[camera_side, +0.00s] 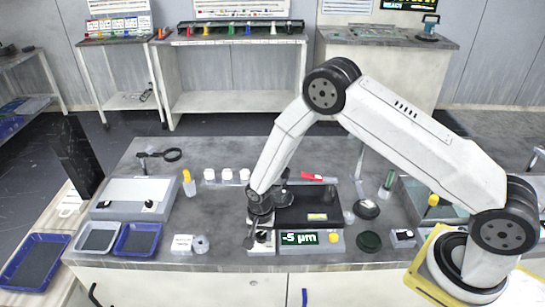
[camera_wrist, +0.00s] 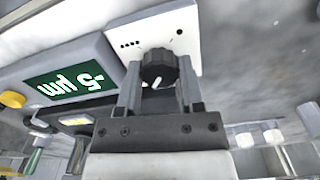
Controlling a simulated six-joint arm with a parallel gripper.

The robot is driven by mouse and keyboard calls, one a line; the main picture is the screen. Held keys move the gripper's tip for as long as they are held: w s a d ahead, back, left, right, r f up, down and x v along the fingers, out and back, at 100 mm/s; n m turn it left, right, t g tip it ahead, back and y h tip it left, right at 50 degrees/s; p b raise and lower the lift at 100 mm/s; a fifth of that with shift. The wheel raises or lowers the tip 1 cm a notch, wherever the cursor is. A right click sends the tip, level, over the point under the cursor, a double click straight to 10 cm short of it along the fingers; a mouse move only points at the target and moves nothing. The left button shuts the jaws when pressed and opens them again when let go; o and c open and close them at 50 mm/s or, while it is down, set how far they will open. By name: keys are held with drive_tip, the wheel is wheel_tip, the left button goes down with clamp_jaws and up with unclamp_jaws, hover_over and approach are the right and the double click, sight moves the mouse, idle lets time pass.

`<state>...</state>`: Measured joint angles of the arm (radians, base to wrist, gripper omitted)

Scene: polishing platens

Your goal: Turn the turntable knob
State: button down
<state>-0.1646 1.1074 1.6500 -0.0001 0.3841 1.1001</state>
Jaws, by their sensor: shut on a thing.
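The dark ribbed turntable knob (camera_wrist: 160,68) sits on a white panel (camera_wrist: 185,32) with small dots around it. My gripper (camera_wrist: 160,90) is shut on the knob, with one finger on each side of it. In the side view my gripper (camera_side: 256,238) points down at the front of the bench, at the left end of the device. The knob is mostly hidden there by the gripper. A green display reading "-5 µm" (camera_side: 299,239) is right of the gripper, and it also shows in the wrist view (camera_wrist: 70,84).
A black plate (camera_side: 300,213) lies behind the display. Blue-rimmed trays (camera_side: 120,250), a small white card (camera_side: 182,243) and a round metal piece (camera_side: 201,244) stand to the left. A dark green disc (camera_side: 369,241) lies to the right. White-capped bottles (camera_side: 227,174) stand behind.

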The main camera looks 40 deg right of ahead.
sight(261, 235)
drive_tip(key=shift+m, duration=0.5)
drive_tip(key=shift+c, duration=1.1)
unclamp_jaws()
drive_tip(key=shift+r, duration=3.85)
